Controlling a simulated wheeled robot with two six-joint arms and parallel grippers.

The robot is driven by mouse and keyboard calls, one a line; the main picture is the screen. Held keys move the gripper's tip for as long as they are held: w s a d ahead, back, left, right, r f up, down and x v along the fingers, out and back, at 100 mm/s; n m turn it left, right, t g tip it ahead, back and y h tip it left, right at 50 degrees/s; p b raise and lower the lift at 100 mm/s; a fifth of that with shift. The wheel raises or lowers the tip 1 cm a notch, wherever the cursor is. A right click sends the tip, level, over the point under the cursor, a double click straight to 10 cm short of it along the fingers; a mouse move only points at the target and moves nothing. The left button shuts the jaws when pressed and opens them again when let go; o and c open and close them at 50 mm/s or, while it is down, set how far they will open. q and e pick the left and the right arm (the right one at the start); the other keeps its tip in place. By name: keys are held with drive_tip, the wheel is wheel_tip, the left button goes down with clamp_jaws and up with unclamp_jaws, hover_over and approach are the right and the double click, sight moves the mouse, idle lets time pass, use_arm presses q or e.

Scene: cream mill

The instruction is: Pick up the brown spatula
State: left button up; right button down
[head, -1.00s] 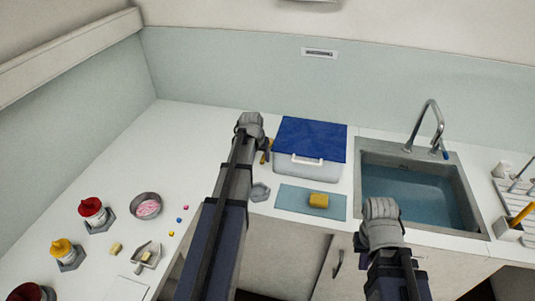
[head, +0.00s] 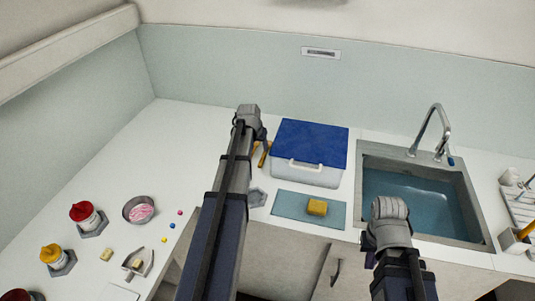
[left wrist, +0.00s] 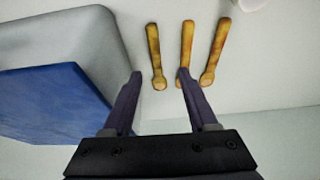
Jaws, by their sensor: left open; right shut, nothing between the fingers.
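Three yellow-brown wooden utensils lie side by side on the white counter in the left wrist view: a left one (left wrist: 156,57), a middle one (left wrist: 186,45) and a right one (left wrist: 215,52). I cannot tell for sure which is the brown spatula. In the head view, part of a utensil (head: 264,154) shows left of the blue-lidded box, the rest hidden by my arm. My left gripper (left wrist: 159,75) is open and empty, its fingertips near the left and middle utensils. My right gripper (head: 390,210) is shut and empty, in front of the sink.
The blue-lidded box (head: 308,143) stands right beside the utensils. A yellow sponge (head: 317,207) lies on a blue mat (head: 288,204) in front. The sink (head: 468,226) is at right.

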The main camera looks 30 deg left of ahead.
sight(263, 157)
use_arm(q)
drive_tip(key=shift+s+f+b, duration=0.1)
drive_tip(key=shift+f+b, duration=0.1)
drive_tip(key=shift+b, duration=0.1)
drive_tip(key=shift+b+x, duration=1)
drive_tip(key=shift+x, duration=0.15)
drive_tip(key=b+x, duration=0.5)
drive_tip(key=shift+d, duration=0.35)
drive_tip(key=shift+c, duration=0.5)
clamp_jaws()
